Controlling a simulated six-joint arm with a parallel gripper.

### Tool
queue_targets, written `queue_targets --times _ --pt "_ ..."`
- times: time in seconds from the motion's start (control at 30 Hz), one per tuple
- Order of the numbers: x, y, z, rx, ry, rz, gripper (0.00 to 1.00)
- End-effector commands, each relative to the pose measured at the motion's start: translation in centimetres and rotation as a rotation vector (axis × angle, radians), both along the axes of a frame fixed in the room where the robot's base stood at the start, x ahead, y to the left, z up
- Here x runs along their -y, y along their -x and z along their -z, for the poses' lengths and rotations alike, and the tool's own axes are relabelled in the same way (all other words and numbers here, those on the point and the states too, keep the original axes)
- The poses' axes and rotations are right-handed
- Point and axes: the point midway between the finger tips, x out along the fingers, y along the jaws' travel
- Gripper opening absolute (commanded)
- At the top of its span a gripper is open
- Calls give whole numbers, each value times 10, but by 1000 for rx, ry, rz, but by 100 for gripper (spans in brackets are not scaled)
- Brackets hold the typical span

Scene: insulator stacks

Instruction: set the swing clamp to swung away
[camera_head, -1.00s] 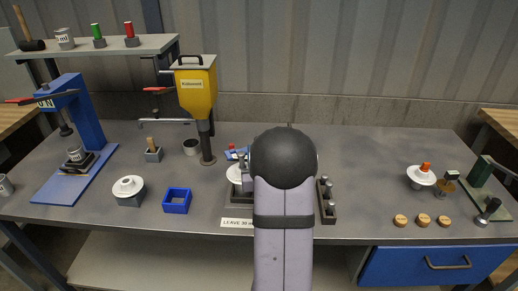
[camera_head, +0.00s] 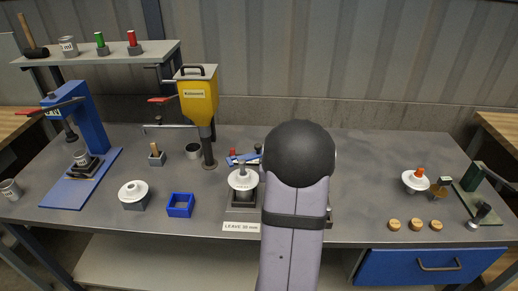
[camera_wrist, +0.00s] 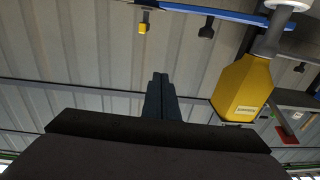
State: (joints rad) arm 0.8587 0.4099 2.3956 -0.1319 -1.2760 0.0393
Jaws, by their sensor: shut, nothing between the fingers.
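What looks like the swing clamp, a low blue bar (camera_head: 243,159) with a red part at its left end, lies just behind a white insulator disc (camera_head: 243,178) on a grey fixture (camera_head: 236,215). My arm covers the area right of it, so the clamp's full position cannot be told. In the head view my gripper is hidden behind my arm. In the wrist view my gripper (camera_wrist: 160,80) is shut, its dark fingers together and empty, with the wall behind. No clamp is clear in that view.
The yellow hopper (camera_head: 198,97) stands left of the fixture and also shows upside down in the wrist view (camera_wrist: 243,88). A blue square tray (camera_head: 180,206) and a white insulator (camera_head: 133,192) are at the left. The bench right of my arm is mostly clear up to wooden discs (camera_head: 415,225).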

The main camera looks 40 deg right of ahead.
Motion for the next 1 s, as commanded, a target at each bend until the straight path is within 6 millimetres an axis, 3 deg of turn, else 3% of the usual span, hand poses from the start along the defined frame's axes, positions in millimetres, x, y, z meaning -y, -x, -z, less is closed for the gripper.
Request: queue_targets --times 0.03,0.2,0.27,0.33,0.43,0.53,0.7,0.83,1.0 --pt "12 12 -42 12 14 32 0" --pt "26 30 -121 10 83 22 0" --pt "21 27 -140 -35 103 -39 0" --pt "8 19 -143 -109 99 -134 0" --pt "-17 8 -121 -224 51 -273 0" --pt "-45 3 -80 -357 -19 -395 0" --pt "-72 21 -19 -582 -162 -496 0" --pt "-75 43 12 -698 -277 -469 0" --pt "-69 52 19 -685 -377 -403 0"
